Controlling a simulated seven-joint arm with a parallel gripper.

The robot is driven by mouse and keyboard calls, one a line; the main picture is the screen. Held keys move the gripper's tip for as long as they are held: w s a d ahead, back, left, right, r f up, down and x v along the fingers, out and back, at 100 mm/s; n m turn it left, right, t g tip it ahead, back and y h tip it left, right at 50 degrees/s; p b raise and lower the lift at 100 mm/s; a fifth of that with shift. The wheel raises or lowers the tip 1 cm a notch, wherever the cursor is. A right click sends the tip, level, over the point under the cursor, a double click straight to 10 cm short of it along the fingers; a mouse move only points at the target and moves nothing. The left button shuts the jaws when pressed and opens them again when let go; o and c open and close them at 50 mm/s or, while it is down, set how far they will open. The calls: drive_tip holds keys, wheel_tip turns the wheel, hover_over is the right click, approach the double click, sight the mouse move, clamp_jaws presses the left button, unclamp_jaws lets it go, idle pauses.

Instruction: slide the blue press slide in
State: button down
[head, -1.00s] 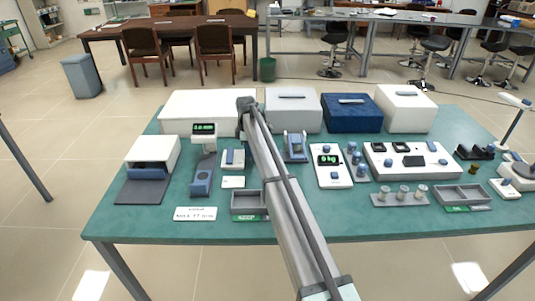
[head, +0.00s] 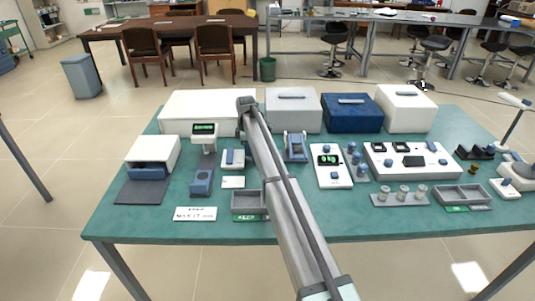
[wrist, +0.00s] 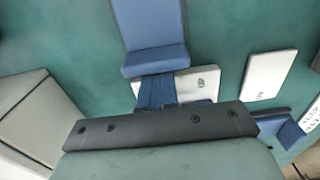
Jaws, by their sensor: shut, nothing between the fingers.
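The press (head: 204,130) stands left of centre on the green table, with a lit green display. Its blue press slide (head: 201,176) lies low at the front, with dark grey base showing at its near end. In the wrist view a blue piece with a raised lip (wrist: 155,62) is close above my gripper (wrist: 165,122); I cannot tell for sure that it is the slide. My gripper shows there as a dark bar, shut and holding nothing.
A white furnace (head: 152,152) stands left of the press. A white switch box (head: 232,158) and a grey tray (head: 249,202) are to its right. A blue-framed device (head: 296,147) and a scale (head: 330,165) stand further right. The front left table edge is clear.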

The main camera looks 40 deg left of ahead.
drive_tip(key=shift+w+d, duration=3.1)
drive_tip(key=shift+d, duration=0.05)
drive_tip(key=shift+a, duration=0.1)
drive_tip(key=shift+s+a, duration=0.1)
drive_tip(key=shift+s, duration=0.05)
drive_tip(key=shift+s+a, duration=0.15)
drive_tip(key=shift+r, duration=0.15)
drive_tip(key=shift+r, duration=3.35)
